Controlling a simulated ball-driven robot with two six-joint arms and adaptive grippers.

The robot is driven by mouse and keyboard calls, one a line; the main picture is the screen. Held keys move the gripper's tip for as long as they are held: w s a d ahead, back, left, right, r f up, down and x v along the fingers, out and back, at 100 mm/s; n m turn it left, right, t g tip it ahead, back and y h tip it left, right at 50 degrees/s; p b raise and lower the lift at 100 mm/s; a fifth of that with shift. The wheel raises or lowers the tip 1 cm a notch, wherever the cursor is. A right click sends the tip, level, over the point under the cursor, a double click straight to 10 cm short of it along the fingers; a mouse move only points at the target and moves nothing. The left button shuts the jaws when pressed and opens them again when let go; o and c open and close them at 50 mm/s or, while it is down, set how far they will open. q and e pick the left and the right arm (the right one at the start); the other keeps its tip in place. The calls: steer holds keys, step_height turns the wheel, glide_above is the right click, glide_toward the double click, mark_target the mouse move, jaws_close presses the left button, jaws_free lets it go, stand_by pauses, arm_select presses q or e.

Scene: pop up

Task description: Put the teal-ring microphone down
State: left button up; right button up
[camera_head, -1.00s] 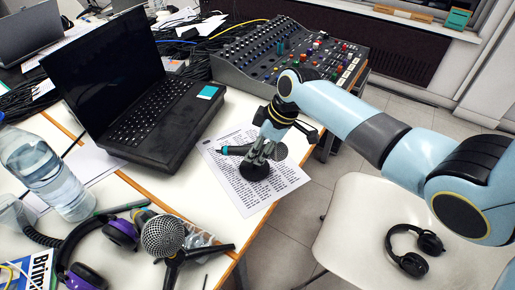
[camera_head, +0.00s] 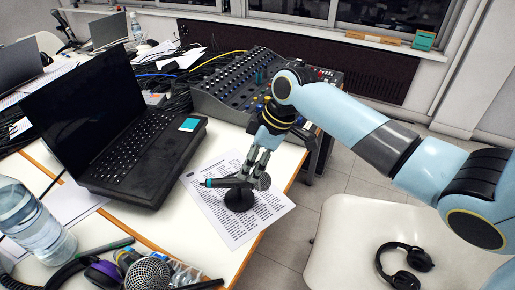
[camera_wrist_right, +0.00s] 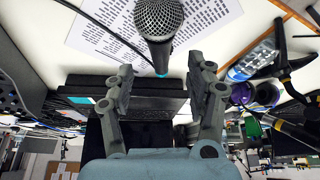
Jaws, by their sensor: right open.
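The teal-ring microphone (camera_head: 262,182) lies level above a round black base (camera_head: 239,200) on a printed sheet (camera_head: 225,218) near the table edge. Its teal ring is at the left end and its grey mesh head at the right. My right gripper (camera_head: 252,170) is just above the microphone with its fingers spread. In the right wrist view the mesh head (camera_wrist_right: 158,18) and teal ring show beyond and between the open fingers of my right gripper (camera_wrist_right: 160,78). I cannot tell whether a finger still touches it. My left gripper is not in view.
An open black laptop (camera_head: 150,160) stands left of the sheet, and a mixing console (camera_head: 225,95) behind it. Another microphone (camera_head: 147,274), a water bottle (camera_head: 30,222) and purple headphones (camera_head: 103,272) crowd the front left. A white chair (camera_head: 350,240) holds black headphones (camera_head: 403,265).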

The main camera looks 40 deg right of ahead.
steer(key=shift+v, duration=2.3)
